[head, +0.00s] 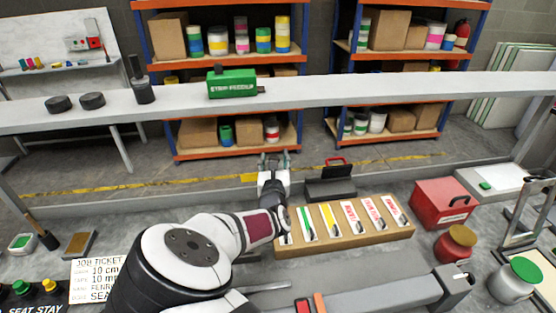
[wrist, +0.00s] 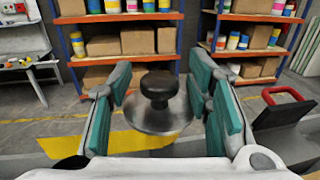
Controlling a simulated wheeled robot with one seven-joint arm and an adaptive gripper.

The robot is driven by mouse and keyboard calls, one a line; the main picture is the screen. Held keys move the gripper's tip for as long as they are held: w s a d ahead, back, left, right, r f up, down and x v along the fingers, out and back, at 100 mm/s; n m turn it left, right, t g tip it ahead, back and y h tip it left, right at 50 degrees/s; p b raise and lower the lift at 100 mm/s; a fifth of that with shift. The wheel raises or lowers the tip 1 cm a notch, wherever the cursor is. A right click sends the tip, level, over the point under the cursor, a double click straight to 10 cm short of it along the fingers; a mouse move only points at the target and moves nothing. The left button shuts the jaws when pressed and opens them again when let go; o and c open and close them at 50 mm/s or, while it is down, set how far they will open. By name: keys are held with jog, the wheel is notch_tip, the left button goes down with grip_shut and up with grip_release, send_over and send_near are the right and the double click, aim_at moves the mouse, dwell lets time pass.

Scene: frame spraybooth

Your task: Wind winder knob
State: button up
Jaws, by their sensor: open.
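A black knob (wrist: 159,85) with a round cap stands on a shiny grey disc (wrist: 150,118) in the middle of the wrist view. My gripper (wrist: 161,80) is open, with one teal-padded finger on the left of the knob and one on the right. A gap shows between the knob and each finger, and I see no contact. In the head view my gripper (head: 273,158) is small, beyond the cardboard box. I cannot make out the knob beside it in that view.
A dark block with a red handle (head: 333,170) is close to the right of my gripper, also in the wrist view (wrist: 285,110). A cardboard box of labelled cards (head: 345,243) lies nearer. A long grey rail (head: 390,92) crosses behind, bearing a green block (head: 232,84). Shelves stand farther back.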

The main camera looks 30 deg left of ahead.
jog(key=shift+w+a, duration=0.1)
grip_shut()
jog(key=shift+n+g+y, duration=0.4)
jog(key=shift+n+y, duration=0.1)
jog(key=shift+y, duration=0.2)
